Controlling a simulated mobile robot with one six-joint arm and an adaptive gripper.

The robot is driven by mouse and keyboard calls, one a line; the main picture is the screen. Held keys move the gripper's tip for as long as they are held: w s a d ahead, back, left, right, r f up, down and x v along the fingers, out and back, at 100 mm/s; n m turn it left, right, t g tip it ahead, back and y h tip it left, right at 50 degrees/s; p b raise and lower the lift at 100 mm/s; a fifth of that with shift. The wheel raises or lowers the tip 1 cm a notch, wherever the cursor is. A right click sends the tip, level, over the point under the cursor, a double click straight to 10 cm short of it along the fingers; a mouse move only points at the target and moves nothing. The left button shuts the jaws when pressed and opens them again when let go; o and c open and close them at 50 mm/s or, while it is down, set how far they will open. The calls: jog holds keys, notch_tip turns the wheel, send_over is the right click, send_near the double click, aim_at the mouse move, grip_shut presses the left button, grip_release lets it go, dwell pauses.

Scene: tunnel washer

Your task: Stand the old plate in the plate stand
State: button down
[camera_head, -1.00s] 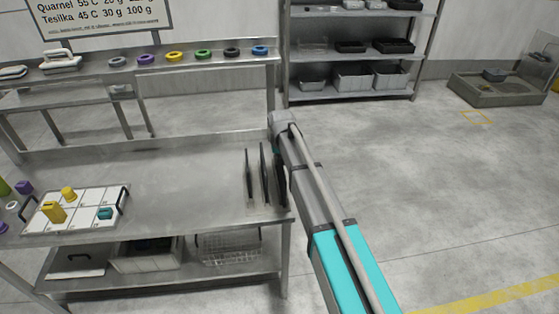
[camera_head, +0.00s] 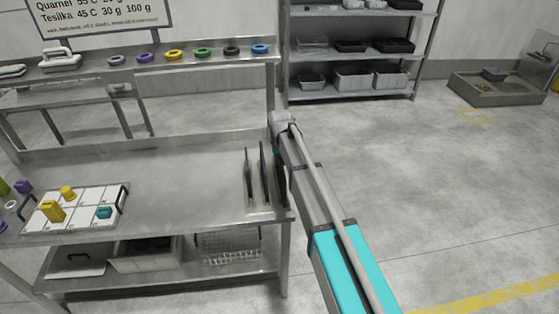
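Two thin dark upright plate-like pieces, a left one (camera_head: 249,176) and a taller one (camera_head: 264,173), stand on edge at the right end of the steel table (camera_head: 180,172). A third dark shape (camera_head: 282,186) is just right of them, partly behind my arm. I cannot tell whether it is a plate, part of the stand or my gripper. The plate stand itself is not clear at this size, and I cannot tell which piece is the old plate. My arm's wrist is above the table's right end. My fingertips are hidden or too dark to make out.
A white tray (camera_head: 38,221) with yellow and teal pieces lies at the table's left. A wire basket (camera_head: 228,246) and bins are on the lower shelf. Coloured rings line the back ledge (camera_head: 215,63). A rack (camera_head: 350,92) stands behind.

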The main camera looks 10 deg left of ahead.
jog(key=c, duration=0.6)
grip_release()
jog(key=shift+c, duration=0.2)
jog(key=shift+r, duration=0.2)
notch_tip(320, 180, up, 9)
jog(key=p, duration=0.9)
jog(key=s+d+m+g, duration=0.1)
jog(key=s+d+m, duration=0.2)
jog(key=s+d, duration=2.2)
jog(key=d, duration=0.3)
jog(key=shift+s+d, duration=0.15)
jog(key=shift+s, duration=0.25)
jog(key=shift+f, duration=0.1)
